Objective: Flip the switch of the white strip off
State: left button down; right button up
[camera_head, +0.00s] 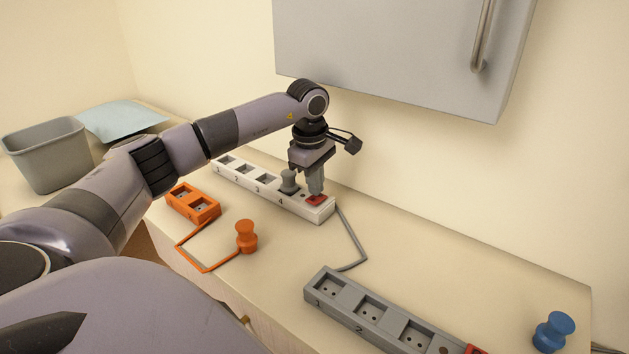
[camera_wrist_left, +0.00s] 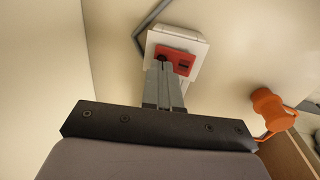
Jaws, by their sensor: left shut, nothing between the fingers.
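The white strip (camera_head: 241,176) lies on the counter near the wall, with numbered sockets along it and a grey plug (camera_head: 289,182) in the socket by the 4. Its red switch (camera_head: 314,199) is at the right end. My left gripper (camera_head: 316,191) is shut and empty, pointing down with its fingertips at the red switch. In the left wrist view the shut fingers (camera_wrist_left: 166,70) overlap part of the red switch (camera_wrist_left: 187,64); whether they touch it I cannot tell. The end of the white strip (camera_wrist_left: 195,35) shows around it. My right gripper is not in view.
An orange socket block (camera_head: 190,203) and an orange plug (camera_head: 246,236) lie in front of the white strip. A grey strip (camera_head: 345,297) and a blue plug (camera_head: 554,331) are at the right. A grey cabinet (camera_head: 400,50) hangs above; a grey bin (camera_head: 45,155) stands at left.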

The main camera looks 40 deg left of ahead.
pick_arm(q)
jog(key=shift+s+f, duration=0.15)
jog(key=shift+s, duration=0.05)
jog(key=shift+s+d, duration=0.1)
jog(key=shift+s, duration=0.55)
jog(key=shift+w+r+p, duration=0.1)
jog(key=shift+r+p, duration=0.2)
jog(key=shift+p, duration=0.05)
jog(key=r+p, duration=0.3)
jog(key=shift+s+r, duration=0.25)
jog(key=shift+r, duration=0.15)
notch_tip(320, 180, up, 14)
jog(key=s, duration=0.2)
notch_tip(320, 180, up, 4)
jog(key=p, duration=0.2)
send_over(310, 198)
jog(key=s, duration=0.2)
jog(key=shift+s+r, duration=0.25)
jog(key=shift+r, duration=0.6)
